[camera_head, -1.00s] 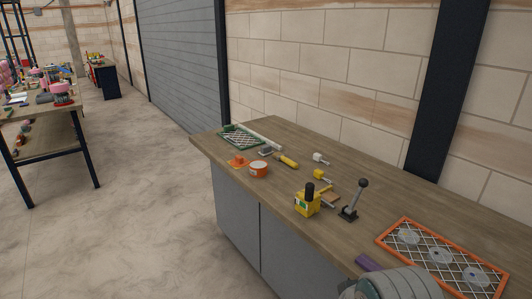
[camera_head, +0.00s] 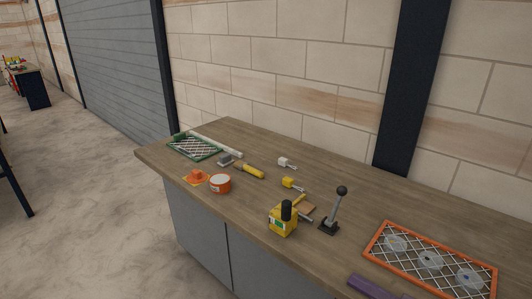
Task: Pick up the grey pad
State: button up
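A small grey block (camera_head: 225,159) lies on the wooden workbench (camera_head: 300,160), toward its far left part. It is the only small grey pad-like thing I can make out, and it is too small to tell its details. It sits between a green-framed mesh panel (camera_head: 195,147) and a yellow-handled tool (camera_head: 250,171). My gripper is not in view, so its state does not show.
An orange tape roll (camera_head: 220,183) and an orange piece (camera_head: 196,176) lie in front of the grey block. An orange-framed mesh panel (camera_head: 381,234) and a purple bar (camera_head: 371,287) lie right.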

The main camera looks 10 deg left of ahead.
aim_at(225, 160)
jog(key=i+j+z, duration=0.2)
jog(key=j, duration=0.2)
jog(key=i+j+z, duration=0.2)
jog(key=j, duration=0.25)
jog(key=j+z, duration=0.2)
jog(key=j, duration=0.25)
jog(key=i+j+z, duration=0.2)
jog(key=j, duration=0.3)
jog(key=i+j, duration=0.1)
jog(key=j, duration=0.7)
jog(key=i+j+z, duration=0.1)
jog(key=j, duration=0.65)
jog(key=i+j, duration=0.1)
jog(key=j, duration=0.7)
jog(key=i+j, duration=0.1)
jog(key=j, duration=0.7)
jog(key=z, duration=0.05)
